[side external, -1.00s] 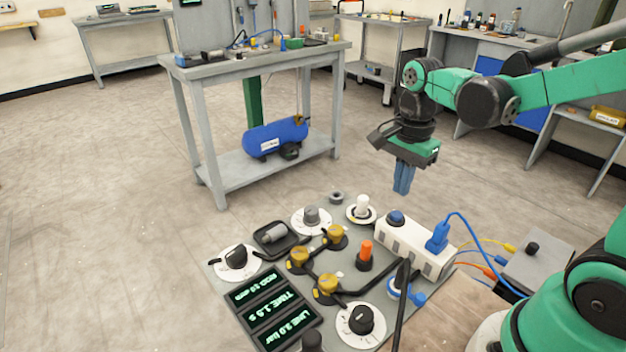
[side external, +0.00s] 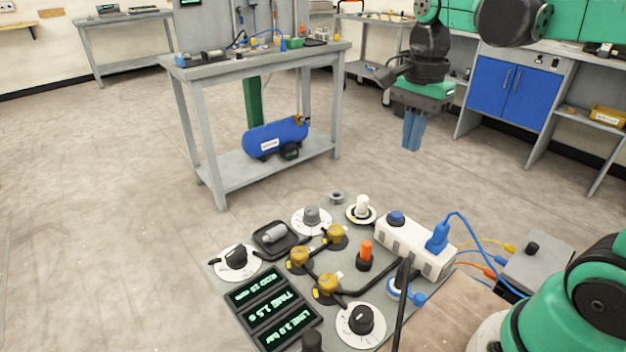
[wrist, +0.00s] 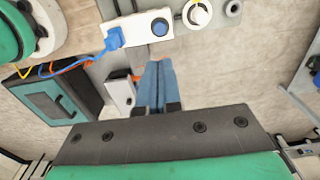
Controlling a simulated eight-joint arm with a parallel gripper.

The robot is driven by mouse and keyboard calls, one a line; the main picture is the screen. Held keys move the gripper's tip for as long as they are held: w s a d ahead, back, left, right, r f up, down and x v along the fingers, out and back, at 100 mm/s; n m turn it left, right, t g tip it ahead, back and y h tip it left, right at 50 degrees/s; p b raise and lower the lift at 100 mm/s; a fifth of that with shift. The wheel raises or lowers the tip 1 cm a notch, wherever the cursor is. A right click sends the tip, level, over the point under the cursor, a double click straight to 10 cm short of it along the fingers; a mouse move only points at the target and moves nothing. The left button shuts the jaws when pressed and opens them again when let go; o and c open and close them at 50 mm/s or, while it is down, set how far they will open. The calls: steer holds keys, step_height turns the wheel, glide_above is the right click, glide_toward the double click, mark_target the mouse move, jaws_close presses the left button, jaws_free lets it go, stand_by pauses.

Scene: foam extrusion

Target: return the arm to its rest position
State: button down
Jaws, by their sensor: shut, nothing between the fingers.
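My gripper (side external: 413,130) hangs from my green and black arm in the upper right of the side view, fingers pointing down. Its blue fingers are together and empty. It is well above and behind the panel (side external: 272,213), touching nothing. In the wrist view my gripper (wrist: 156,70) shows as two blue fingers side by side, with a white power strip (wrist: 136,33) beyond the tips.
The panel carries several knobs, brass valves and green displays (side external: 270,312). The power strip (side external: 408,246) has a blue plug (side external: 437,237) and cable. A grey box (side external: 536,262) with cables sits to the right. A workbench (side external: 262,62) stands behind. The air around my gripper looks clear.

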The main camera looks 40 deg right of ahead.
steer(key=a+f+n+t, duration=0.2)
steer(key=a+n+t, duration=0.1)
steer(key=n, duration=0.6)
steer(key=s+a+f+n+t, duration=0.1)
steer(key=a+f+n+t, duration=0.2)
steer(key=n, duration=0.6)
steer(key=shift+a+t, duration=0.2)
steer(key=shift+t, duration=0.4)
